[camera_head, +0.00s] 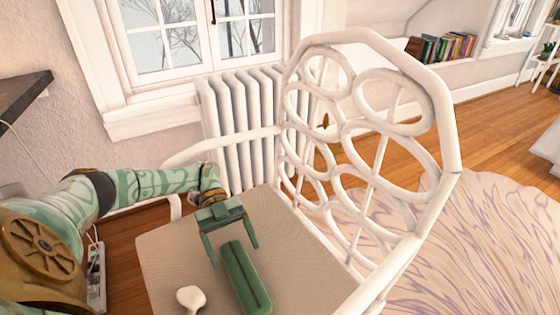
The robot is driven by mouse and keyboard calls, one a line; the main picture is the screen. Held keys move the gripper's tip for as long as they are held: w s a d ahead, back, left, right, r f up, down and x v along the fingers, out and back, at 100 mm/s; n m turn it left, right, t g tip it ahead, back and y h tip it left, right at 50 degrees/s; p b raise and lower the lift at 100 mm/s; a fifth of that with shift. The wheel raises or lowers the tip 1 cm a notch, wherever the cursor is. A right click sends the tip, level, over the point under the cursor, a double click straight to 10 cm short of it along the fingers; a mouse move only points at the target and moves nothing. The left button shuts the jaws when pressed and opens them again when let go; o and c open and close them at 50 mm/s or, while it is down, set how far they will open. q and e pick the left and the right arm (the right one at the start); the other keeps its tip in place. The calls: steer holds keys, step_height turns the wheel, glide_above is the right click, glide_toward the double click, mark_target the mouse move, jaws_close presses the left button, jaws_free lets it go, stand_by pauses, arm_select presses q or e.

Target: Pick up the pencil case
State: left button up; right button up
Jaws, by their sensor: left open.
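The pencil case (244,279) is a long green pouch with a dark line along its top. It lies on the beige seat (165,252) of a white chair. My left gripper (235,256) comes in from the left and is open, its two fingers pointing down over the far end of the case. One finger shows on each side of the case. I cannot tell whether either finger touches it. My right gripper is not in view.
A small cream object (190,297) lies on the seat left of the case. The chair's white looped back (446,130) rises on the right. A white radiator (235,120) stands behind. A dark shelf edge (25,95) juts in at the left.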

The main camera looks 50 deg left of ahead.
mark_target(247, 279)
arm_select(q)
steer(key=shift+d+f, duration=0.15)
steer(key=x, duration=0.7)
steer(key=shift+r, duration=0.25)
steer(key=shift+c, duration=0.3)
steer(key=c, duration=1)
steer(key=shift+c, duration=0.5)
steer(key=shift+r, duration=0.15)
